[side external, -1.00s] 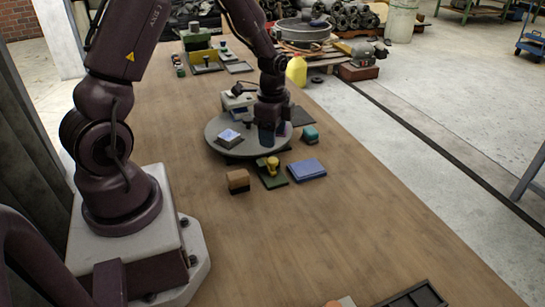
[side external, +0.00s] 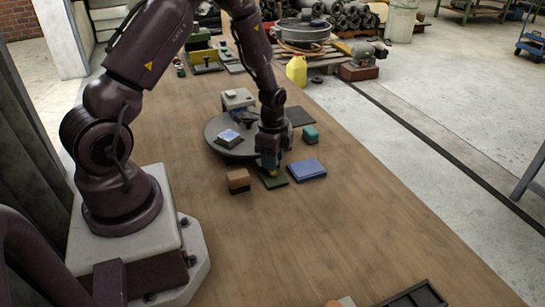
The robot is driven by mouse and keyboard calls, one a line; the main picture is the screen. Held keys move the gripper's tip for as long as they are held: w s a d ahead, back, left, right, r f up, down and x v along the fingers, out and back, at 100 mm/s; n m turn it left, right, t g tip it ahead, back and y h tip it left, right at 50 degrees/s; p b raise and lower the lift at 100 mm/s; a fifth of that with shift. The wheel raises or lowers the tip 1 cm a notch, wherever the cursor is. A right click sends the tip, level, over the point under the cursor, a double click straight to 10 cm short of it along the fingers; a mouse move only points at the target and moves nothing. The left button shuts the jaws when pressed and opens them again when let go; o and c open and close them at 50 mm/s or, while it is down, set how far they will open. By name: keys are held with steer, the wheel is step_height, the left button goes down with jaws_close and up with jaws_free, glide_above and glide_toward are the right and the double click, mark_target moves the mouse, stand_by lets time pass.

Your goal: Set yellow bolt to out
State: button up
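The yellow bolt (side external: 274,174) stands on a small dark green plate (side external: 274,182) on the wooden table. My gripper (side external: 270,166) points down right over the yellow bolt, and its fingers cover the bolt's upper part. Only a little yellow shows under the fingertips. Whether the fingers touch or close on the bolt is too small and hidden to tell.
A blue flat block (side external: 307,170) lies just right of the green plate, and an orange-brown block (side external: 238,180) left of it. A teal block (side external: 310,135) and a grey round turntable (side external: 222,143) stand behind. The table's front is mostly clear, with a dark tray (side external: 415,297) at the edge.

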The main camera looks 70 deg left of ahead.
jaws_close()
steer(key=shift+d, duration=1.7)
steer(key=o, duration=0.9)
jaws_free()
steer(key=shift+a+r, duration=0.1)
steer(key=shift+r, duration=0.1)
step_height(320, 180, up, 13)
steer(key=shift+f, duration=0.2)
